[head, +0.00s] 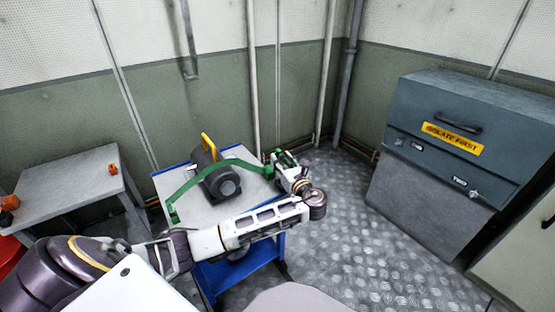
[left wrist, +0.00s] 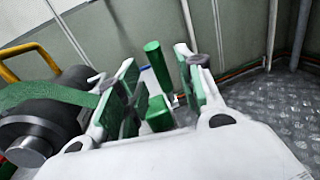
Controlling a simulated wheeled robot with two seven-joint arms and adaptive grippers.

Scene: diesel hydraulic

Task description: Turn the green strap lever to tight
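A green strap (head: 240,163) arches over a dark grey motor (head: 222,182) on a blue-framed trolley (head: 158,181); the strap (left wrist: 45,94) and motor (left wrist: 45,130) also show at the left in the left wrist view. My left gripper (head: 283,158) is at the strap's right end, by the trolley's right edge. In the left wrist view its fingers (left wrist: 163,84) are apart. A green upright lever (left wrist: 157,62) stands in the gap between them, with a green block (left wrist: 158,114) below it. I cannot tell whether either finger touches the lever. My right gripper is not in view.
A grey table (head: 70,182) with orange items is at the left. A blue-grey cabinet (head: 450,150) labelled "ISOLATE FIRST" stands at the right. Pipes run up the back corner. The metal floor (head: 345,225) is clear between trolley and cabinet.

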